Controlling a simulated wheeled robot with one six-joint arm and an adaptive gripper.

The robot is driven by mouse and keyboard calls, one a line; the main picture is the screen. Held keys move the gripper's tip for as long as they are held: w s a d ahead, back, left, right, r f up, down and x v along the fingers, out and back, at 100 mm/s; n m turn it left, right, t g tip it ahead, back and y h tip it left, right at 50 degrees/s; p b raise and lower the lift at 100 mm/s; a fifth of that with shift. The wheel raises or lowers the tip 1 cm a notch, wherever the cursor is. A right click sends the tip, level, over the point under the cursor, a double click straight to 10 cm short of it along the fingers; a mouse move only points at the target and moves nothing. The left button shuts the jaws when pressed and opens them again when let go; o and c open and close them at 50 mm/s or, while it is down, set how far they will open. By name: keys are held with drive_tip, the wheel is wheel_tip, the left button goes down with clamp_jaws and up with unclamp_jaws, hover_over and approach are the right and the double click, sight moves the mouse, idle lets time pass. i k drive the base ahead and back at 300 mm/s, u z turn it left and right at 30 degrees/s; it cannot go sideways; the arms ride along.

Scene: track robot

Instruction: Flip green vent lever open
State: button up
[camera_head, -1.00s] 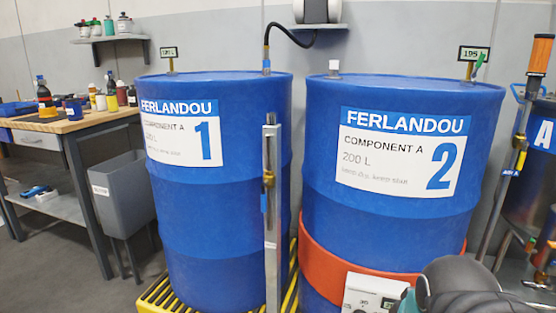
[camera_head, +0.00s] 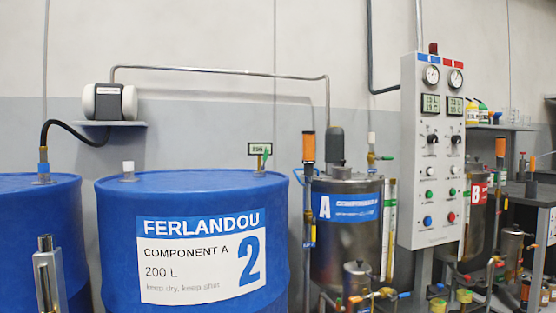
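A small green lever (camera_head: 266,156) stands steeply tilted on top of the blue drum 2 (camera_head: 115,235), beside a brass fitting and a small display (camera_head: 260,149). A second green lever (camera_head: 385,158) lies about level on a valve with a white cap (camera_head: 371,139) on top of tank A (camera_head: 330,265). I cannot tell from the picture which of the two is the vent lever. Both are small in view. My gripper is not in view.
A control panel (camera_head: 408,180) with gauges and knobs stands right of tank A. An orange-topped upright tool (camera_head: 308,147) is between drum 2 and tank A. A metal post (camera_head: 46,270) stands in front of the drums. Pipes and valves crowd the lower right.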

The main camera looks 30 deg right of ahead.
sight(266, 151)
drive_tip(key=z, duration=0.6)
drive_tip(key=i, duration=0.7)
drive_tip(key=z, duration=0.25)
